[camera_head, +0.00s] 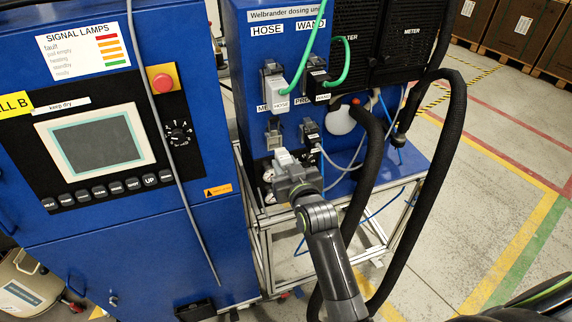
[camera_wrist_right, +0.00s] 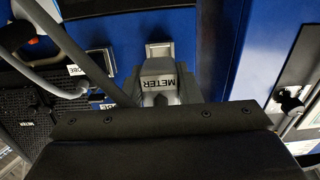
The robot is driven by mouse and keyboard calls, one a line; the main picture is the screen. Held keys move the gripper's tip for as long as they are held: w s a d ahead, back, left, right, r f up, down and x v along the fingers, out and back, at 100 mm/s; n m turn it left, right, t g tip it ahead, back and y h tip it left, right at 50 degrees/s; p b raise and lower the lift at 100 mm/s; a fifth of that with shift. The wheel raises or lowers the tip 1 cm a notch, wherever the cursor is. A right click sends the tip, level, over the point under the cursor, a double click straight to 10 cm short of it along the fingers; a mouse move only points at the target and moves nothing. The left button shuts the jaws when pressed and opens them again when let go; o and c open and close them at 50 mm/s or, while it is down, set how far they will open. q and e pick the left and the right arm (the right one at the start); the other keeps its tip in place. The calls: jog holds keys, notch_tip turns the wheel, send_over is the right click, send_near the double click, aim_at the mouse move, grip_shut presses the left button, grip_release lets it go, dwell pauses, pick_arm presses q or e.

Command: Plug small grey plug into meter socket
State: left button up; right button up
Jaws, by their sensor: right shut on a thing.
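The small grey plug (camera_head: 282,157), labelled METER, is between the fingers of my right gripper (camera_head: 288,172). In the right wrist view the plug (camera_wrist_right: 160,82) shows between the two grey fingers, its label upside down. The grey meter socket (camera_head: 273,132) is on the blue pump panel, just above the plug in the head view, under a partly hidden "ME" label. In the wrist view the socket (camera_wrist_right: 159,50) lies just beyond the plug, roughly in line with it. The plug looks apart from the socket; the exact gap is unclear. My left gripper is not in view.
A grey HOSE plug (camera_head: 280,97) and a black WAND plug (camera_head: 317,83) with green cables sit above. A black plug (camera_head: 311,133) with a grey cable is right of the meter socket. Thick black hoses (camera_head: 370,170) hang to the right. A blue cabinet (camera_head: 120,240) stands left.

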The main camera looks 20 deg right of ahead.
aim_at(279, 152)
jog(key=shift+w, duration=0.5)
jog(key=shift+p, duration=0.35)
dwell(0.6)
jog(key=shift+w, duration=0.2)
dwell(0.4)
jog(key=shift+p, duration=0.45)
jog(key=shift+w+b, duration=0.3)
jog(key=shift+w, duration=0.9)
dwell(0.6)
jog(key=shift+w, duration=0.7)
dwell(0.9)
jog(key=shift+w+a, duration=0.1)
dwell(0.3)
